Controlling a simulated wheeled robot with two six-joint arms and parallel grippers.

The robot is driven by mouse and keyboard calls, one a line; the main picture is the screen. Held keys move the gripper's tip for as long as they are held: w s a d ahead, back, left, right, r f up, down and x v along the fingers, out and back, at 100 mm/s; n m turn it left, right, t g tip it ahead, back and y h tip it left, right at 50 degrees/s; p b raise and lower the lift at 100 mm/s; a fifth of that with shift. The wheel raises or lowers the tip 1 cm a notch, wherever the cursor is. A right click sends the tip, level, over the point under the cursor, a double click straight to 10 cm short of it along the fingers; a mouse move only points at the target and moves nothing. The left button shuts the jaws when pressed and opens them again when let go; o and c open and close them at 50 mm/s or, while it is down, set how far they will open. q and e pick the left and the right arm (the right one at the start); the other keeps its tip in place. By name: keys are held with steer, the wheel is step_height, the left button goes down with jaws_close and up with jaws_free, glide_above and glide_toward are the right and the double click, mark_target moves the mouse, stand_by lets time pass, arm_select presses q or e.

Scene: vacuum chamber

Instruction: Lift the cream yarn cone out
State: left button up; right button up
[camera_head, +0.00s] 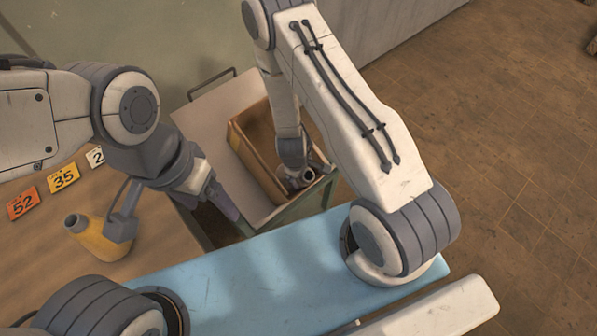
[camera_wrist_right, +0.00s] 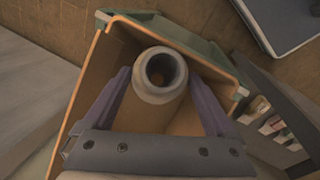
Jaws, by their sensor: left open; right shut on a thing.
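The cream yarn cone (camera_wrist_right: 163,110) stands in a tan open box (camera_wrist_right: 78,120), its hollow top facing the right wrist camera. My right gripper (camera_wrist_right: 159,78) is shut on the cone, one finger on each side. In the head view the cone's top (camera_head: 299,180) shows at the near end of the box (camera_head: 252,172), below my right wrist. Most of the cone is hidden there, and I cannot tell whether its base touches the box floor. My left gripper (camera_head: 229,208) is open, left of the box and apart from it, beside the wooden table.
A yellow bottle-like cone (camera_head: 97,240) lies tilted on the wooden table (camera_head: 160,245), near orange, yellow and white number cards (camera_head: 64,178). The box sits on a pale cart (camera_head: 205,115) with a handle. A blue surface (camera_head: 250,270) lies in front.

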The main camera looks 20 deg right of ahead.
steer(key=shift+s+d+r+p, duration=0.25)
steer(key=shift+s+r+p, duration=0.2)
steer(key=shift+s+r, duration=0.45)
jaws_close()
steer(key=s+d+r+p, duration=0.2)
steer(key=s+r+p, duration=0.4)
steer(key=r, duration=0.5)
steer(key=shift+s+p, duration=0.3)
steer(key=shift+p, duration=0.75)
steer(key=shift+w+r, duration=0.1)
steer(key=shift+r, duration=0.05)
